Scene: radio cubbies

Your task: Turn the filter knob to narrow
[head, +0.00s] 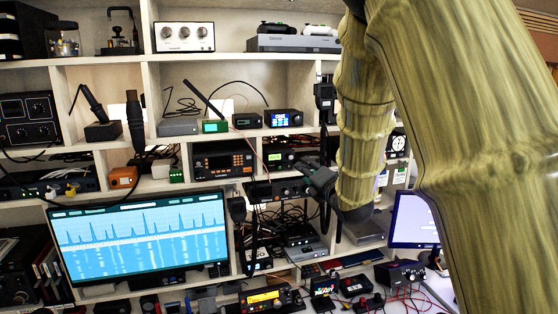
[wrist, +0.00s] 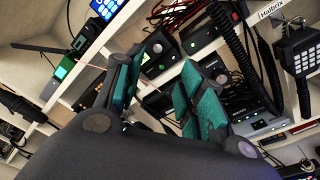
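My gripper (head: 312,172) is in front of the middle shelves in the head view, beside a black radio unit (head: 278,190) with small knobs on its front. In the wrist view my gripper (wrist: 163,66) has its two green-padded fingers apart, with nothing held between them. A dark box (wrist: 157,52) with a green light and small round knobs shows just beyond the fingertips, apart from them. The fingers partly hide another dark unit lower down. Labels are too small to read, so I cannot tell which knob is the filter knob or where it points.
Shelf dividers and boards frame the cubbies closely. A handheld radio (wrist: 300,65) and coiled black cord (wrist: 252,55) hang at right in the wrist view. A wide monitor (head: 145,235) stands at lower left in the head view. Loose cables and small devices crowd the bench.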

